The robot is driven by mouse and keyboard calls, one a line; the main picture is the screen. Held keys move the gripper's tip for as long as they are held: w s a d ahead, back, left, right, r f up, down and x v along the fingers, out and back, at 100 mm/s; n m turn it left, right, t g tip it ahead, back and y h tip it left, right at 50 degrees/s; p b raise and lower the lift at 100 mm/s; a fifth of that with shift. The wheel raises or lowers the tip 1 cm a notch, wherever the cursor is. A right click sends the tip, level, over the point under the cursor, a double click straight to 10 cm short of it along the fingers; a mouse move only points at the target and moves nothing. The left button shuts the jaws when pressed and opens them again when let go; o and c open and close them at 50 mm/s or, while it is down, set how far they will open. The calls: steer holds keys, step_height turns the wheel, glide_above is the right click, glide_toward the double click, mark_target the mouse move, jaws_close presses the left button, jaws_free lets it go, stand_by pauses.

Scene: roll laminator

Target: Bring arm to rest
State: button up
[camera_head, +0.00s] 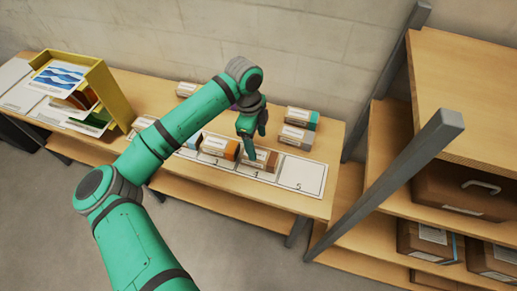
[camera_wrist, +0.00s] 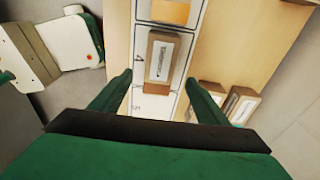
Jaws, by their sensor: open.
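My green arm reaches across a wooden table (camera_head: 335,130). My gripper (camera_head: 250,148) points down over the row of numbered squares; in the wrist view (camera_wrist: 159,80) its two fingers are spread and hold nothing. A brown box with a white label (camera_head: 262,160) stands on square 4, just by the gripper. In the wrist view this labelled box (camera_wrist: 162,60) shows between the fingers, apart from both. I cannot tell the exact height gap. Square 5 (camera_head: 302,176) is bare.
An orange-ended box (camera_head: 219,147) stands left on the row. Two boxes (camera_head: 302,117) (camera_head: 297,137) stand behind it at right. A yellow holder with prints (camera_head: 112,90) is at the left end. A shelf with a grey post (camera_head: 400,172) rises at right, beyond the table.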

steer(key=shift+a+r, duration=0.15)
steer(key=shift+r, duration=1.2)
